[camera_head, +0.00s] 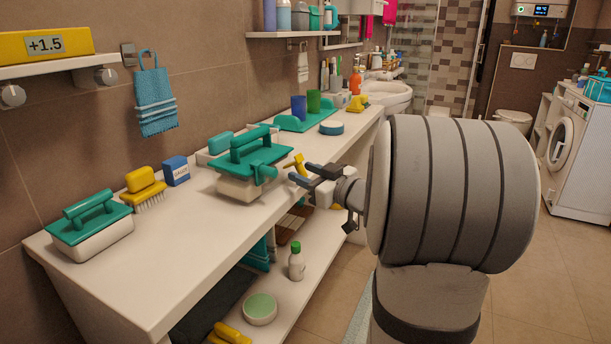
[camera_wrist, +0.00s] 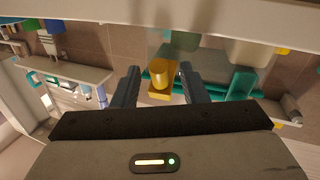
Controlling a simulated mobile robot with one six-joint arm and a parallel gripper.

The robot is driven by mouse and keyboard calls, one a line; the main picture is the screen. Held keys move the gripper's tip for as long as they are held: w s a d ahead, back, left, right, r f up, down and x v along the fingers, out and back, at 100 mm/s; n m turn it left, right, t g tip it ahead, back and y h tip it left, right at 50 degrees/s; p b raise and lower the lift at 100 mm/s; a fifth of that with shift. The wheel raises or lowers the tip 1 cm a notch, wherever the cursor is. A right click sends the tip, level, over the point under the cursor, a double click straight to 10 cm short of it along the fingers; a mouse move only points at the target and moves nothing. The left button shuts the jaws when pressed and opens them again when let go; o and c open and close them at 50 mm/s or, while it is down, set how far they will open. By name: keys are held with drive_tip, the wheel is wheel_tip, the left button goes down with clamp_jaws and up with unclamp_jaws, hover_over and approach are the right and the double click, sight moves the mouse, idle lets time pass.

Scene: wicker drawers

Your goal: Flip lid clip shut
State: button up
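In the head view, a white container (camera_head: 240,189) with a flat teal lid (camera_head: 229,159) and a raised teal handle sits on the bench. A yellow clip (camera_head: 295,162) sticks out at the lid's right side, tilted and standing away from the container wall. My gripper (camera_head: 299,172) is just to the right of the clip, fingers pointing at the container. In the wrist view, the two fingers are spread apart with the yellow clip (camera_wrist: 161,82) between or just beyond their tips and teal parts of the lid behind. Whether a finger touches the clip cannot be told.
A second teal-lidded container (camera_head: 91,234), a yellow brush (camera_head: 145,184) and a blue box (camera_head: 175,170) stand left on the white bench (camera_head: 170,262). A teal holder with cups (camera_head: 305,120) stands behind. The lower shelf holds a bottle (camera_head: 296,262) and a round tin (camera_head: 260,308).

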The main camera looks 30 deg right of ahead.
drive_tip(key=shift+c, duration=0.3)
clamp_jaws()
drive_tip(key=shift+a, duration=0.1)
